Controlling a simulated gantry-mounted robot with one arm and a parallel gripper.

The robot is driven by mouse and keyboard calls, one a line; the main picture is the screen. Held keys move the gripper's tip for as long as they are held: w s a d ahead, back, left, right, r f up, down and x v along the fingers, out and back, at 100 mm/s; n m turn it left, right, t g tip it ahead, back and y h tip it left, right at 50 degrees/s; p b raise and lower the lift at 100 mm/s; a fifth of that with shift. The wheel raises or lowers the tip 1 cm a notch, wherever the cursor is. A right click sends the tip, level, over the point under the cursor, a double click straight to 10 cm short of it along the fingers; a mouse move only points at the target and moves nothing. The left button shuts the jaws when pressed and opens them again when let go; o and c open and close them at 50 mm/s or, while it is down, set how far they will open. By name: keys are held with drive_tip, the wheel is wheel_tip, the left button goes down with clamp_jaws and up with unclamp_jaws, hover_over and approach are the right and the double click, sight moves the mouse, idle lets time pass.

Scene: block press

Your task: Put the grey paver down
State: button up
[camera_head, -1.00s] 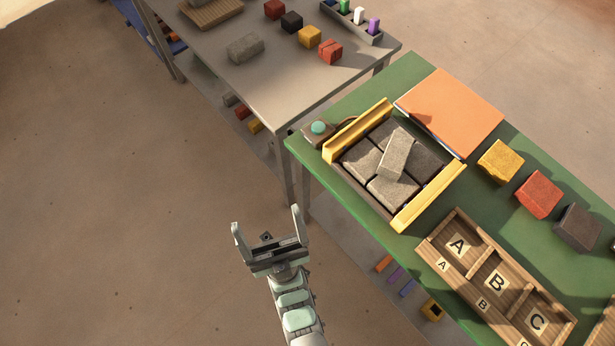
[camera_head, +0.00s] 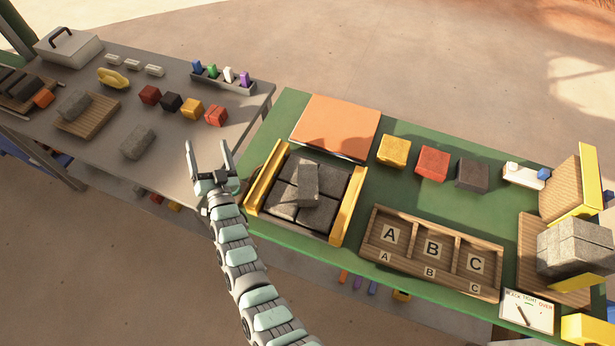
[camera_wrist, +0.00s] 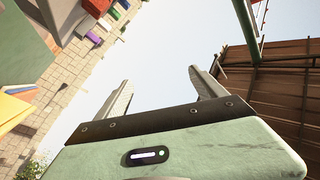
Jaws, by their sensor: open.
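A grey paver (camera_head: 308,184) lies on top of several dark grey pavers in a tray with yellow side rails (camera_head: 349,207) on the green table. It sits across the layer beneath it. Another grey paver (camera_head: 137,142) lies alone on the grey table, and one more (camera_head: 75,105) rests on a wooden board (camera_head: 98,117). My gripper (camera_head: 208,150) is open and empty, left of the tray, by the grey table's front right edge. It touches no paver. In the wrist view its two fingers (camera_wrist: 162,92) stand wide apart with only sky between them.
An orange panel (camera_head: 335,126) lies behind the tray. Yellow, red and dark blocks (camera_head: 432,163) stand to its right. A wooden A-B-C box (camera_head: 433,252) lies at the front. Stacked grey blocks (camera_head: 577,247) stand far right. A narrow gap separates the two tables.

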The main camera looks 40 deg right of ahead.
drive_tip(key=w+d+r+g+y+p, duration=0.1)
drive_tip(key=w+d+g+y+p, duration=0.3)
drive_tip(key=w, duration=0.5)
drive_tip(key=n+g+y+p, duration=0.2)
drive_tip(key=g+y+p, duration=0.3)
drive_tip(key=g+p, duration=0.65)
hover_over(307, 181)
drive_tip(key=b, duration=0.3)
drive_tip(key=g, duration=0.2)
drive_tip(key=shift+w+d+g, duration=0.1)
drive_tip(key=shift+w+g, duration=0.1)
drive_tip(key=shift+g, duration=0.15)
drive_tip(key=shift+s+f, duration=0.45)
drive_tip(key=shift+s, duration=0.3)
wheel_tip(307, 181, down, 4)
drive_tip(key=shift+w+f, duration=0.1)
drive_tip(key=shift+f, duration=0.05)
drive_tip(key=shift+w+f+b, duration=0.15)
drive_tip(key=shift+f+b, duration=0.15)
drive_tip(key=shift+f, duration=0.15)
drive_tip(key=f, duration=0.3)
drive_tip(key=shift+w+f+b, duration=0.25)
drive_tip(key=shift+f+b, duration=0.1)
drive_tip(key=shift+f, duration=0.5)
clamp_jaws()
